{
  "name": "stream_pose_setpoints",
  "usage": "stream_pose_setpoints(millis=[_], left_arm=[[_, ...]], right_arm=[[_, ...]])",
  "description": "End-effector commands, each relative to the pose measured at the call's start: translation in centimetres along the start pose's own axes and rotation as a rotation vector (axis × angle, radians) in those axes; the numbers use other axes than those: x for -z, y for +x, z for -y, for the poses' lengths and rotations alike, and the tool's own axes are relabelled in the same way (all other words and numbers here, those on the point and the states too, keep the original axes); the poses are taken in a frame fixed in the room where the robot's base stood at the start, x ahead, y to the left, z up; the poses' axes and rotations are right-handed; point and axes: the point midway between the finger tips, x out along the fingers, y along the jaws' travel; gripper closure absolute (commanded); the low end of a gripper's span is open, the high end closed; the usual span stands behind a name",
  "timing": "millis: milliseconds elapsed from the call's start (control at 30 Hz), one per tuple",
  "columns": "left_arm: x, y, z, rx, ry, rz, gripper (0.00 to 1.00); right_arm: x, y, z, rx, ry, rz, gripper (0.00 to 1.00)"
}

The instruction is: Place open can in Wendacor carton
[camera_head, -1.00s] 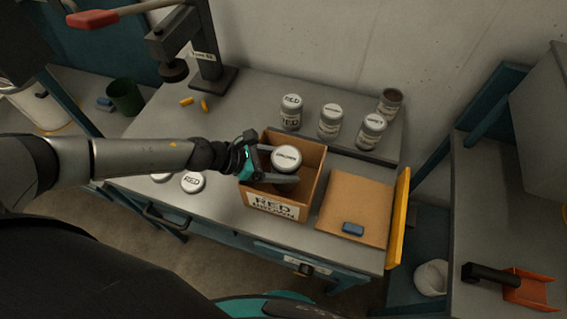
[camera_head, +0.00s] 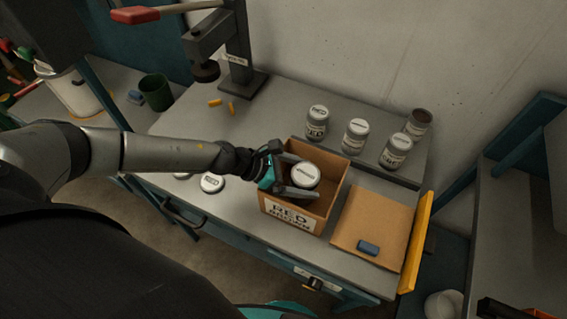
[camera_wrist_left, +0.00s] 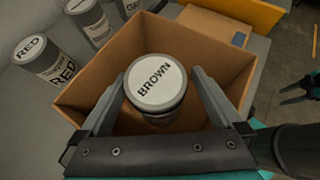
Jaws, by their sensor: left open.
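The open can (camera_head: 418,124), dark inside and with no lid, stands at the back right of the bench's raised shelf. My right gripper (camera_wrist_left: 294,92) shows small at the right of that view, fingers apart and empty.
Lidded cans, one marked RED (camera_head: 317,122), one in the middle (camera_head: 355,136) and one on the right (camera_head: 397,151), stand behind the carton. A flat cardboard sheet (camera_head: 375,220) with a blue block (camera_head: 368,248) lies right of it. A RED lid (camera_head: 212,183) lies left.

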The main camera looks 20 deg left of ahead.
Motion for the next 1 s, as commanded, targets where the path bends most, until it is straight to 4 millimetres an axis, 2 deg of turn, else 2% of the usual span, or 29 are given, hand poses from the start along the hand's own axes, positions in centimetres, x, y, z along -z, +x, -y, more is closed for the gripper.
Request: stream_pose_setpoints(millis=[67, 600, 800, 1000], left_arm=[[-0.8, -0.6, 0.1, 0.003, 0.0, -0.002, 0.0], [-0.5, -9.7, 0.0, 0.0, 0.003, 0.0, 0.0], [-0.5, -11.7, 0.0, 0.0, 0.001, 0.002, 0.0], [-0.7, -12.4, 0.0, 0.001, 0.003, 0.003, 0.0]], right_arm=[[0.1, -1.0, -0.1, 0.0, 0.0, 0.0, 0.5], [-0.1, 0.1, -0.1, -0.001, -0.001, 0.001, 0.5], [-0.1, 0.7, -0.1, -0.001, -0.001, 0.001, 0.5], [-0.1, 0.8, -0.1, -0.001, -0.001, 0.001, 0.5]])
